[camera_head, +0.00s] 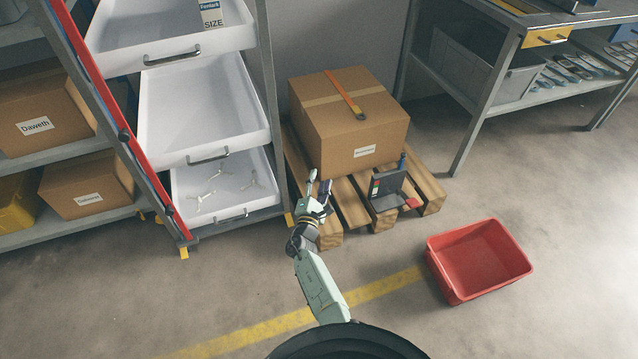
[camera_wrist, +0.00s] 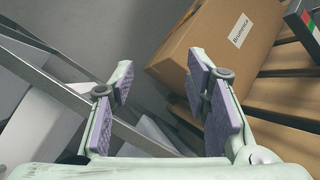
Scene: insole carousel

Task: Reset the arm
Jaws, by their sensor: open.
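My gripper (camera_head: 318,186) is at the end of my arm, which reaches forward from the bottom middle of the head view. In the wrist view my gripper (camera_wrist: 160,95) shows two fingers with purple pads, spread apart with nothing between them. It hangs in front of the cardboard box on the pallet, near the right post of the drawer rack. In the wrist view the rack's metal frame and the side of the box show beyond the fingers.
A cardboard box (camera_head: 330,125) sits on a wooden pallet (camera_head: 431,188) with a small dark device (camera_head: 388,190). A drawer rack (camera_head: 205,110) with white trays stands left. A red bin (camera_head: 480,262) lies on the floor at right. A workbench (camera_head: 490,80) stands behind.

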